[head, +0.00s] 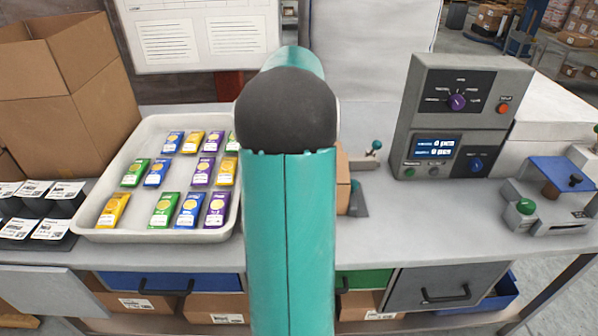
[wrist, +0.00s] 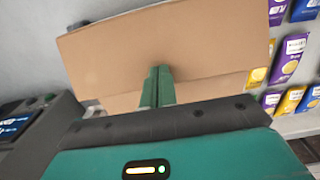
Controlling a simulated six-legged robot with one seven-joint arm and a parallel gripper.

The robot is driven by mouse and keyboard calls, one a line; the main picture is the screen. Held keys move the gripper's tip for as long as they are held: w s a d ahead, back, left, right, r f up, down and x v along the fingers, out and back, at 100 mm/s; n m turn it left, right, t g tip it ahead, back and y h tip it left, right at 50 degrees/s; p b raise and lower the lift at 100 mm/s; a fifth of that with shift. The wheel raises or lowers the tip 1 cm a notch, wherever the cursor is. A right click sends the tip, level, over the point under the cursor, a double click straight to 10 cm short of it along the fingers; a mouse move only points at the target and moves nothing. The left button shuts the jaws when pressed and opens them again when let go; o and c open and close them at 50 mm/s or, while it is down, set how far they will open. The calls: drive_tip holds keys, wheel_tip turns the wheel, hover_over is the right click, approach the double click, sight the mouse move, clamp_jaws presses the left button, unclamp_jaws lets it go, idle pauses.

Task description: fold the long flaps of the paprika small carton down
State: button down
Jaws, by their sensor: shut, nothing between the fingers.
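The small carton (head: 342,182) is mostly hidden behind my arm in the head view; only its brown right side shows on the bench. In the wrist view a broad brown cardboard panel (wrist: 165,48), seemingly a flap of the carton, spans the upper middle. More cardboard (wrist: 208,90) shows below and behind it. My gripper (wrist: 157,74) has its two green fingers together, with nothing between them. The fingertips overlap the lower middle of the panel; I cannot tell whether they touch it. The carton's label and other flaps are not clear.
A white tray (head: 132,236) of coloured packets stands left of the carton, with a tall open brown box (head: 65,85) beyond it. A grey control unit (head: 460,115) and a small green-knobbed fixture (head: 525,207) stand right. Bare bench (head: 425,215) lies between.

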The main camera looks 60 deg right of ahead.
drive_tip(key=shift+w+d+f, duration=0.15)
drive_tip(key=shift+d+f, duration=0.1)
drive_tip(key=shift+f, duration=0.3)
drive_tip(key=shift+w+d+f, duration=0.15)
drive_tip(key=shift+d+f, duration=0.1)
drive_tip(key=shift+f, duration=0.7)
wheel_tip(320, 180, up, 9)
drive_tip(key=shift+r, duration=0.1)
idle(0.4)
